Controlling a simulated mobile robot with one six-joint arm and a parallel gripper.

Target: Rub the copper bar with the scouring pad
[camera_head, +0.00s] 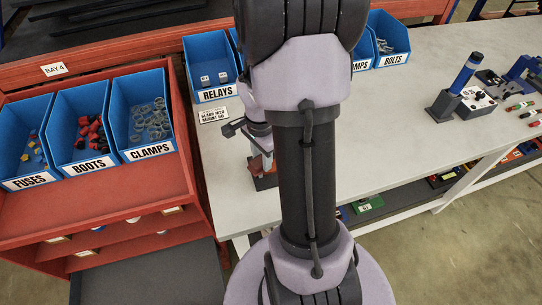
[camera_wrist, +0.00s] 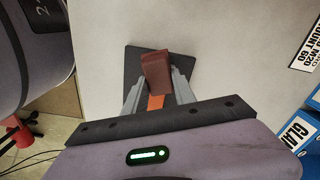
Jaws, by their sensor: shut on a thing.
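The scouring pad, a maroon block (camera_wrist: 156,70), is held between the two grey fingers of my gripper (camera_wrist: 158,84) in the wrist view. An orange strip that looks like the copper bar (camera_wrist: 156,102) shows between the fingers, just behind the pad. Both are over a dark base plate (camera_wrist: 134,60) on the pale bench. I cannot tell whether pad and bar touch. In the head view the dark base (camera_head: 267,182) and the maroon pad (camera_head: 255,165) show at the bench's front edge, partly hidden by my arm.
Blue bins stand along the back of the pale bench (camera_head: 395,125), including the RELAYS bin (camera_head: 211,75). A red rack (camera_head: 110,195) with FUSES, BOOTS and CLAMPS bins is at the left. A grey-and-blue device (camera_head: 455,90) and small parts sit at the right. The bench centre-right is clear.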

